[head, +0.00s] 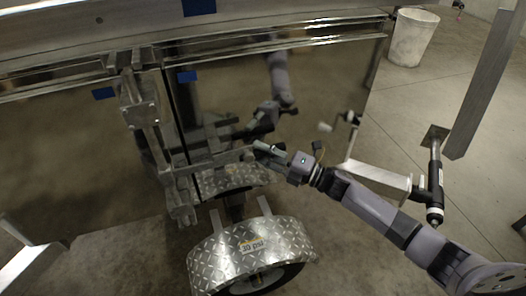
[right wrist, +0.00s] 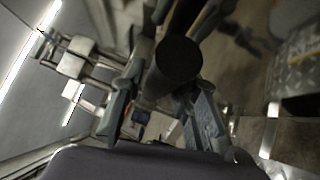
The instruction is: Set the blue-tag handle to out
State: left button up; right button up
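Blue tags sit on the trailer: one on the shiny right panel (head: 187,77), one left of the latch post (head: 103,93), one on the top rail (head: 198,7). Beside them stands a metal latch assembly (head: 142,112). From its lower part a metal handle bar (head: 222,158) sticks out to the right along the panel. My right gripper (head: 262,152) is at the bar's outer end; contact is unclear. In the right wrist view its fingers (right wrist: 160,112) are spread, with a dark round piece (right wrist: 178,60) between or beyond them. My left gripper is out of view.
Below is a diamond-plate wheel fender (head: 250,250) marked 30 psi. To the right are a metal bracket with a crank (head: 378,176) and a slanted metal post (head: 485,85). A white bucket (head: 412,36) stands behind. The panel mirrors my arm.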

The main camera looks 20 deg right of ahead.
grip_shut()
dwell(0.6)
